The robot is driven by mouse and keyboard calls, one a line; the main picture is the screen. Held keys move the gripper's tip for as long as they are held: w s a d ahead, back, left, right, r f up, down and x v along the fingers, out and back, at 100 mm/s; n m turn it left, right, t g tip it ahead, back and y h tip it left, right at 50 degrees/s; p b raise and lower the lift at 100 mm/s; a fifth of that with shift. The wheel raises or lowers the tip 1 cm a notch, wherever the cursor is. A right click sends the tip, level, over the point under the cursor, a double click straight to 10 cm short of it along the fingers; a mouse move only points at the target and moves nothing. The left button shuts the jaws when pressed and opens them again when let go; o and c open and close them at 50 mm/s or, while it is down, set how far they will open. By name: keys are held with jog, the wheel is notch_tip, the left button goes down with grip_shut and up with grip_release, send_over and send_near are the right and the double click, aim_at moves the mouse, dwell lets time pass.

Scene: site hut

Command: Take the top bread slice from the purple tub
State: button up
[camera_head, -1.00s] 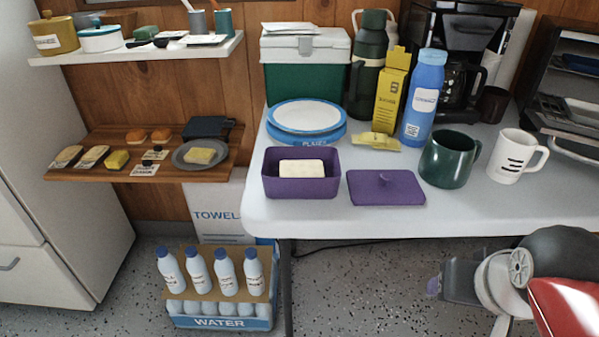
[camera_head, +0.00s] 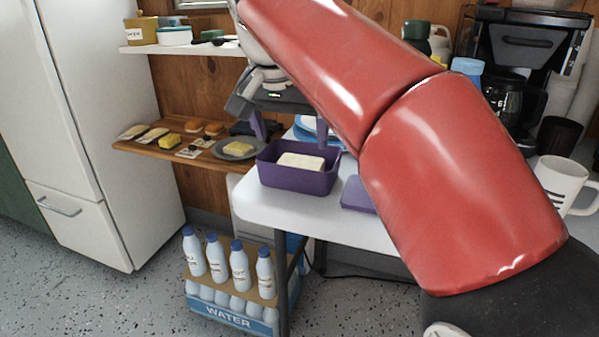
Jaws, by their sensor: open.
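The purple tub (camera_head: 293,181) stands uncovered near the front left corner of the white table. A pale bread slice (camera_head: 301,161) lies inside it; any slices under it are hidden by the walls. My gripper (camera_head: 290,137) is above and behind the tub, pointing down. Its two purple fingers are apart, one by the tub's back left corner and one by its back right side, with nothing between them. The tub's purple lid (camera_head: 357,194) lies on the table to the right, partly hidden by my red arm.
A wooden shelf (camera_head: 187,157) with a grey plate (camera_head: 238,149) and food items is left of the tub. A white mug (camera_head: 564,184) stands far right. Bottled water (camera_head: 231,281) sits on the floor below.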

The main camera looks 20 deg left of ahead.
aim_at(299, 162)
jog(key=b+x, duration=0.1)
jog(key=x, duration=0.2)
jog(key=b+x, duration=0.1)
jog(key=x, duration=0.3)
jog(key=shift+w+d, duration=0.2)
jog(key=shift+d, duration=0.05)
jog(key=c, duration=0.7)
jog(key=shift+c, duration=0.2)
jog(key=shift+r, duration=0.15)
notch_tip(299, 162, up, 20)
jog(key=p, duration=1.1)
